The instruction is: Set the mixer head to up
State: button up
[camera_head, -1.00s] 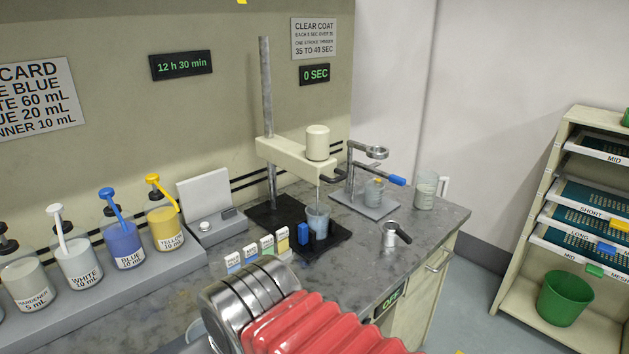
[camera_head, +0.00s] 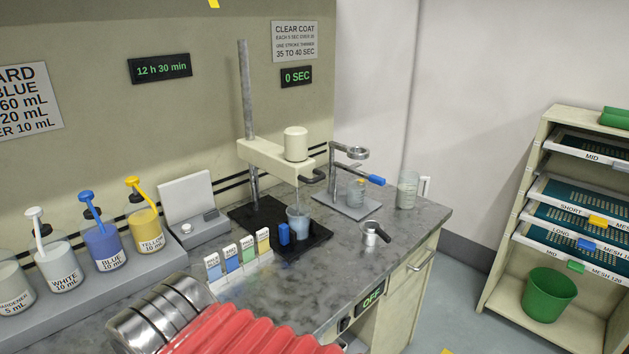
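The mixer head (camera_head: 279,158) is a cream arm with a round motor housing (camera_head: 295,144), mounted on an upright grey post (camera_head: 247,120) at the back of the counter. It sits low on the post, with its thin shaft reaching down into a clear cup (camera_head: 298,217) of bluish liquid on the black base (camera_head: 262,214). A dark curved handle (camera_head: 313,176) sticks out at the head's right end. My arm, with a red ribbed cover and metal joint, shows at the bottom left of the picture. My gripper is outside the view.
A blue block (camera_head: 284,233) stands beside the cup. To the right are a stand with a blue-handled ring (camera_head: 357,153), a glass beaker (camera_head: 407,190) and a small dark-handled metal cup (camera_head: 374,233). Pump bottles (camera_head: 103,246) line the left.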

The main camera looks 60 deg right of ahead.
aim_at(290, 163)
jog(key=u, duration=0.05)
jog(key=k, duration=1.1)
jog(key=z, duration=0.55)
jog(key=i, duration=0.95)
jog(key=z, duration=0.05)
